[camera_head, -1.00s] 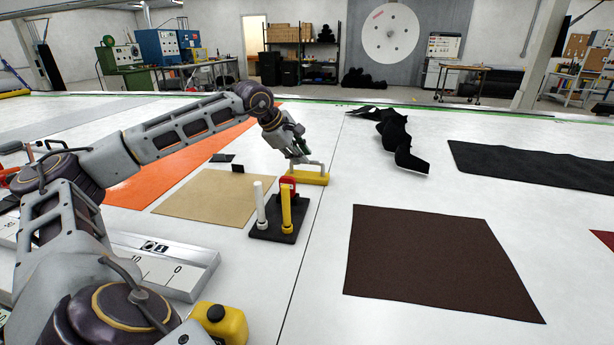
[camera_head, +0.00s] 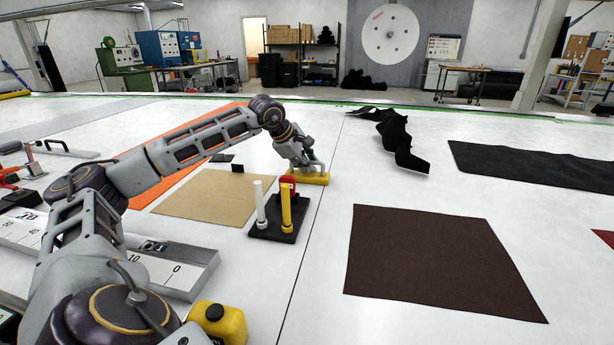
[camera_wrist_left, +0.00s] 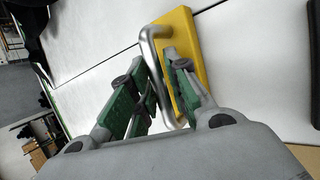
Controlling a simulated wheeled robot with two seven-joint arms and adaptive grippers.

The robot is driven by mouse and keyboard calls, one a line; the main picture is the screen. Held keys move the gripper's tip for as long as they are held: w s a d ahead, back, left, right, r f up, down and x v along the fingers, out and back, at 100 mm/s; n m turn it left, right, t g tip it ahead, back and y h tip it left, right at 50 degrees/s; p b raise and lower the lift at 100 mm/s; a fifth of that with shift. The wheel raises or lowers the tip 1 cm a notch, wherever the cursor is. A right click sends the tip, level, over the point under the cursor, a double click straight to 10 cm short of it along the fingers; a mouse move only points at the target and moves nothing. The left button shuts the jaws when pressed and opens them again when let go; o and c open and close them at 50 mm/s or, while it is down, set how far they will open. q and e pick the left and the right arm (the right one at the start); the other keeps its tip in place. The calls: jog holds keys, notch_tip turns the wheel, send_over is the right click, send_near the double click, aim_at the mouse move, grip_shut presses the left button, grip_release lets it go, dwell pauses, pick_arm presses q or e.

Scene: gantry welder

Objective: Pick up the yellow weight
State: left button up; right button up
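The yellow weight (camera_head: 316,179) lies on the white table, a flat block with a metal bar handle on top. My left gripper (camera_head: 306,163) is down at its handle. In the left wrist view, the weight (camera_wrist_left: 197,48) is beyond the fingers, and its silver handle runs between the green-padded fingers of my left gripper (camera_wrist_left: 158,72). The fingers stand apart with a gap around the handle, so the gripper looks open. The gripper partly hides the handle in the head view. My right gripper is in no view.
A black stand (camera_head: 273,232) with white, yellow and red posts is close in front of the weight. A tan sheet (camera_head: 205,197) lies to its left, a dark brown sheet (camera_head: 435,262) to the right. A crumpled black strip (camera_head: 400,140) lies behind right. A yellow canister (camera_head: 225,323) stands near.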

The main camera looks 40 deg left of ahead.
pick_arm(q)
jog(key=shift+c, duration=0.3)
grip_shut()
jog(key=shift+r, duration=0.15)
